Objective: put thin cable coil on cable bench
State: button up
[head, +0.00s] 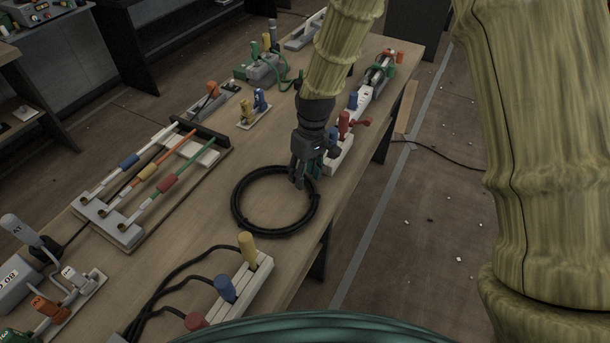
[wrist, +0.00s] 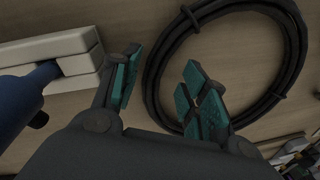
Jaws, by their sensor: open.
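A black thin cable coil (head: 237,203) lies flat on the wooden bench (head: 350,125), with a few ties around its ring. My gripper (head: 305,183) is over the coil's far right rim. In the wrist view the coil (wrist: 296,45) fills the upper right. My gripper (wrist: 160,92) is open there, with green pads on its fingers. One finger is to the left outside the ring, and the other fingers overlap the ring's near left part. I cannot tell whether they touch the coil. I cannot tell from the frames whether this bench is the cable bench.
A white block with a blue handle (wrist: 30,85) is close left of my gripper in the wrist view. A rack with coloured rods (head: 150,180) and a block with coloured plugs (head: 245,280) flank the coil. Bare wood shows around the coil.

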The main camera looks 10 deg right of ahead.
notch_tip(320, 180, up, 11)
jog(key=d+b, duration=0.1)
jog(key=shift+w+b, duration=0.35)
jog(key=shift+d+r, duration=0.1)
dwell(0.4)
